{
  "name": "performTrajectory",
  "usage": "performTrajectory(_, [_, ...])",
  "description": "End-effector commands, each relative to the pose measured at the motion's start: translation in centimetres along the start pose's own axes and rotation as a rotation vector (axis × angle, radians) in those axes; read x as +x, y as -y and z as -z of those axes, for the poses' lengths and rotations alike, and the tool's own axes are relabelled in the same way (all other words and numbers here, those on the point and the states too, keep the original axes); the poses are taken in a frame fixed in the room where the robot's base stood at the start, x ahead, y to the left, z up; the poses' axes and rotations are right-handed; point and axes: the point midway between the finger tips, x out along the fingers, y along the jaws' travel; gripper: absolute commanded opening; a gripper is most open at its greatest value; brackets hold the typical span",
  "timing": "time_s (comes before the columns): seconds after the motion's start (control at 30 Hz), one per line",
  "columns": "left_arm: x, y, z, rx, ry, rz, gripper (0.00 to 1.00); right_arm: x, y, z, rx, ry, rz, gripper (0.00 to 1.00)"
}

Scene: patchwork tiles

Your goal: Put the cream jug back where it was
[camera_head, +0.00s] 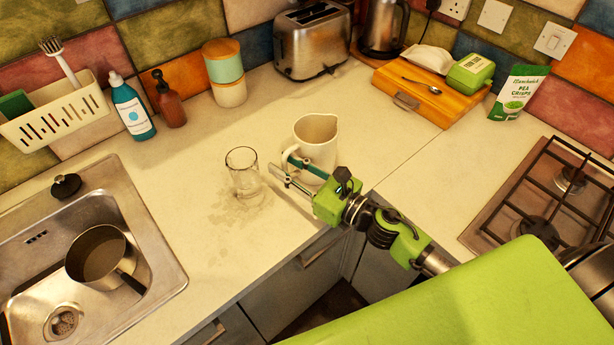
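The cream jug (318,137) stands upright on the pale worktop, near its front edge and the corner by the seam. My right gripper (281,166) is low at the front left side of the jug, its fingers pointing left. The fingers appear apart, with one passing in front of the jug's lower body. My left gripper is out of view.
A clear glass (245,175) stands just left of the gripper, with a wet-looking patch around its base. The sink (165,240) holds a pan (98,256). A toaster (313,42), wooden box (425,92) and hob (545,190) stand around. The worktop behind the glass is clear.

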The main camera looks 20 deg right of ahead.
Motion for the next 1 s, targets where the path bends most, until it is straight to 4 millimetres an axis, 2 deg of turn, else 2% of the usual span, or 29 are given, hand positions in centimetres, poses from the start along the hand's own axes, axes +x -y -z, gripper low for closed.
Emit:
performTrajectory(0.03, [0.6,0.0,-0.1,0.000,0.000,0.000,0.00,-0.8,0.0,0.6,0.001,-0.004,0.000,0.25])
performTrajectory(0.2, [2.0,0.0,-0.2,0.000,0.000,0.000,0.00,-4.0,-0.1,0.8,0.002,-0.005,-0.001,0.25])
performTrajectory(0.53, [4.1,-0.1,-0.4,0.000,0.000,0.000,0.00,-9.5,-0.1,0.5,0.003,-0.003,0.000,0.25])
performTrajectory(0.7, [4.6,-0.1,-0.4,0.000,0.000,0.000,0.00,-10.9,-0.1,0.3,0.001,-0.003,0.000,0.25])
performTrajectory(1.0, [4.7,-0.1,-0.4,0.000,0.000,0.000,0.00,-11.4,0.0,0.1,0.000,-0.001,-0.001,0.25])
